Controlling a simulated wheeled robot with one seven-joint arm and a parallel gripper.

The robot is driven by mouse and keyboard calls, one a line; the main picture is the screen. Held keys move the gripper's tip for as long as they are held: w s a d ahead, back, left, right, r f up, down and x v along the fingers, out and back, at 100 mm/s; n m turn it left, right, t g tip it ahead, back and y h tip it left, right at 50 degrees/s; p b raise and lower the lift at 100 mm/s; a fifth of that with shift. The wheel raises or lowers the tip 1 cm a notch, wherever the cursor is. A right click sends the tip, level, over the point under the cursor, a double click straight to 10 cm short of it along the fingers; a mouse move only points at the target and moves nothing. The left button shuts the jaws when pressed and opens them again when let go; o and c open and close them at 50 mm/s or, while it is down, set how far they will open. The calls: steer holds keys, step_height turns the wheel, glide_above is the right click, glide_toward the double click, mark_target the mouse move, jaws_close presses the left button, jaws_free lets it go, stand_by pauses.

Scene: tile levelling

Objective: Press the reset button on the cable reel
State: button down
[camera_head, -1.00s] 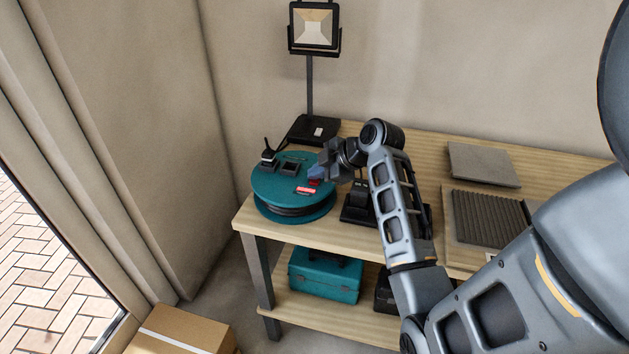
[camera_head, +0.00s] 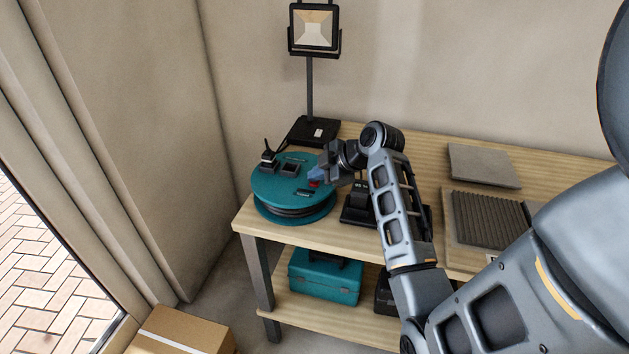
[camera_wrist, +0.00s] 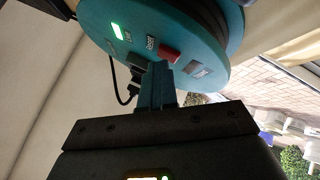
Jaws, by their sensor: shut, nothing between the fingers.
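The teal cable reel (camera_head: 280,208) lies flat on the left end of the workbench, with black cable wound under its top disc. Its red button (camera_head: 314,183) is near the disc's right edge; the wrist view shows the red button (camera_wrist: 168,54) beside printed lettering. A small green light (camera_wrist: 117,32) glows on the disc in the wrist view. My gripper (camera_head: 318,173) is shut and empty, its blue-grey fingertips at the red button. In the wrist view the closed fingertips (camera_wrist: 158,72) lie just below the button; I cannot tell whether they touch it.
A work lamp (camera_head: 313,30) on a black stand rises behind the reel. A black device (camera_head: 357,208) stands right of the reel, under my arm. Grey tiles (camera_head: 483,164) lie farther right on the bench. A teal toolbox (camera_head: 325,276) sits on the lower shelf.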

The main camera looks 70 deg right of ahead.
mark_target(318, 184)
steer(key=shift+r+p, duration=0.5)
steer(key=shift+r, duration=0.3)
steer(key=shift+r+p, duration=2)
steer(key=shift+r, duration=0.5)
